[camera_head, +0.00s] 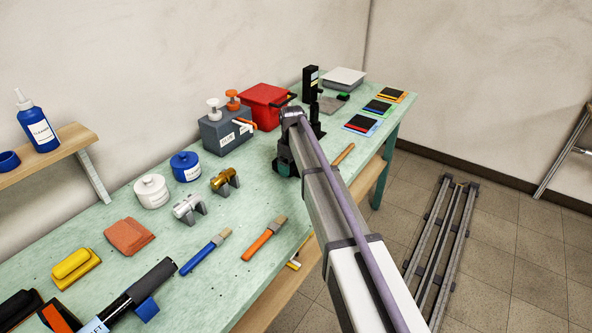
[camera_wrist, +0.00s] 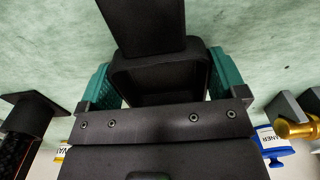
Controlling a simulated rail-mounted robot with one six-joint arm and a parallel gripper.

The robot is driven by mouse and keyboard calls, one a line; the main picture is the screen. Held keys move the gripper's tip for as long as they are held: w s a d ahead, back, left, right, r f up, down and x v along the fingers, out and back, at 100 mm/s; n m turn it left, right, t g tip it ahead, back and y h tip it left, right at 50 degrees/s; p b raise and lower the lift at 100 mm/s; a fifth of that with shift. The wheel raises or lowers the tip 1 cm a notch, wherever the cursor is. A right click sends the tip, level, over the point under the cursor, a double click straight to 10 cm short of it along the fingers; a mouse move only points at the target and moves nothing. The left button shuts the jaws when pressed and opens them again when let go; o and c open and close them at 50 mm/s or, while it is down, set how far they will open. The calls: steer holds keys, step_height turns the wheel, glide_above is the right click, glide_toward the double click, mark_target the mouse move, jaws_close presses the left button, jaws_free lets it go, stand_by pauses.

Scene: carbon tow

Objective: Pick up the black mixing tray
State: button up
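In the wrist view a black, hollow, box-like piece (camera_wrist: 165,78) lies between the two teal fingers of my gripper (camera_wrist: 162,85); it looks like the black mixing tray. A darker black block (camera_wrist: 142,25) extends above it in the picture, and I cannot tell whether both are one thing. The fingers are wide apart, close along both sides of the hollow piece; whether they press on it is not clear. In the head view my gripper (camera_head: 287,166) is low over the middle of the mint table, and my arm hides what is under it.
On the mint table (camera_head: 130,190), a grey box (camera_head: 225,132) and red box (camera_head: 263,105) stand behind my gripper. A black upright stand (camera_head: 311,90) is close on the right. White (camera_head: 151,192) and blue (camera_head: 185,166) jars and a gold piece (camera_head: 225,181) are on the left.

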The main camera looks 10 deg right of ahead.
steer(key=shift+c, duration=0.6)
step_height(320, 180, up, 10)
steer(key=p, duration=1)
